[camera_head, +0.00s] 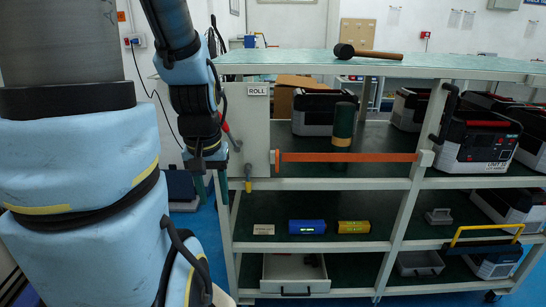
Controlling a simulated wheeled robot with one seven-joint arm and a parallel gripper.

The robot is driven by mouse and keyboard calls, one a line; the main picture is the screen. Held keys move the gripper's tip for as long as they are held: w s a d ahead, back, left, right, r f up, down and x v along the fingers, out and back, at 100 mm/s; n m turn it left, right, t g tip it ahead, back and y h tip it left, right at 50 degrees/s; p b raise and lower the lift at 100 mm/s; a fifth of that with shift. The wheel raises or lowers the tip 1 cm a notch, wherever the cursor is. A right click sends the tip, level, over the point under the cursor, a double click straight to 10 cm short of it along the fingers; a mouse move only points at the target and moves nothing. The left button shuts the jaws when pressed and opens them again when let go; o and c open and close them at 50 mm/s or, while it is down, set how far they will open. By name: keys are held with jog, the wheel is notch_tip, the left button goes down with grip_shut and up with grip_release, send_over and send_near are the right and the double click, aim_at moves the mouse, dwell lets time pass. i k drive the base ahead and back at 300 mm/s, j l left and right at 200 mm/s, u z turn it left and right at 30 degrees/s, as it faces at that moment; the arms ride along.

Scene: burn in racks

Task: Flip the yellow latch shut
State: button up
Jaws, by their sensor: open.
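A small yellow piece (248,179), which looks like the latch, points down at the lower edge of a pale panel (250,135) labelled ROLL at the rack's left end. Whether it is open or shut is too small to tell. My gripper (208,170) is open and points down, left of the panel and apart from the yellow piece. Its fingers are dark and hard to make out. Nothing shows between them.
An orange bar (345,157) spans the upper shelf, in front of a green cylinder (343,125). A mallet (366,52) lies on top. Blue (307,227) and yellow (353,227) blocks sit below. A yellow bar (487,229) stands lower right. A drawer (295,275) is at the bottom.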

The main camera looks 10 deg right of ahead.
aim_at(247, 168)
jog(key=j+u, duration=0.2)
jog(key=u, duration=0.15)
jog(key=j+u, duration=0.2)
jog(key=u, duration=0.15)
jog(key=j+u, duration=0.25)
jog(key=u, duration=0.15)
